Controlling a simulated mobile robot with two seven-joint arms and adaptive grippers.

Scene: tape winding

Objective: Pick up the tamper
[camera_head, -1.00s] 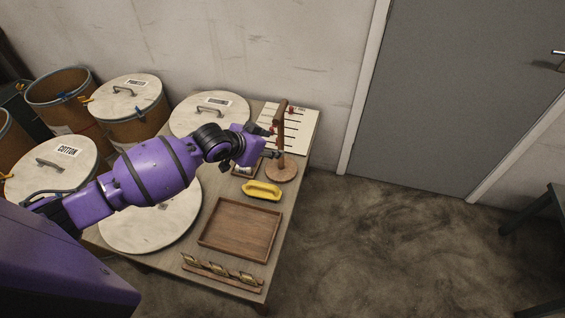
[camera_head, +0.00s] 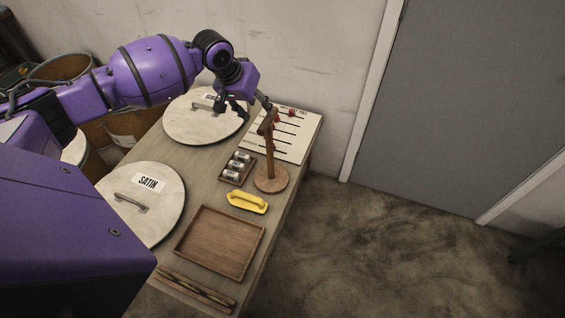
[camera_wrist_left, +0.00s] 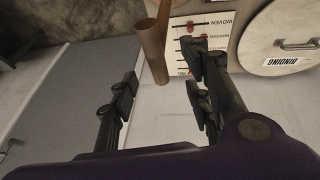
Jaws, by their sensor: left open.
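No thing is labelled as the tamper. A yellow piece with a raised, handle-like top (camera_head: 247,202) lies on the table between the tray and the wooden stand; it may be the tamper, but I cannot tell surely. The wooden stand (camera_head: 269,155) has a round base, an upright post and a short bar at its top. My left gripper (camera_head: 250,104) is open and empty, above the table near the stand's top. In the left wrist view its fingers (camera_wrist_left: 160,85) are spread, with a wooden bar (camera_wrist_left: 152,52) beyond them, apart from both. My right gripper is out of view.
An empty wooden tray (camera_head: 221,243) sits toward the front. Small labelled spools (camera_head: 236,167) stand left of the stand. A white board with black lines (camera_head: 286,133) lies behind. Round lids marked SATIN (camera_head: 140,200) and BINDING (camera_wrist_left: 282,38) flank the table's left side.

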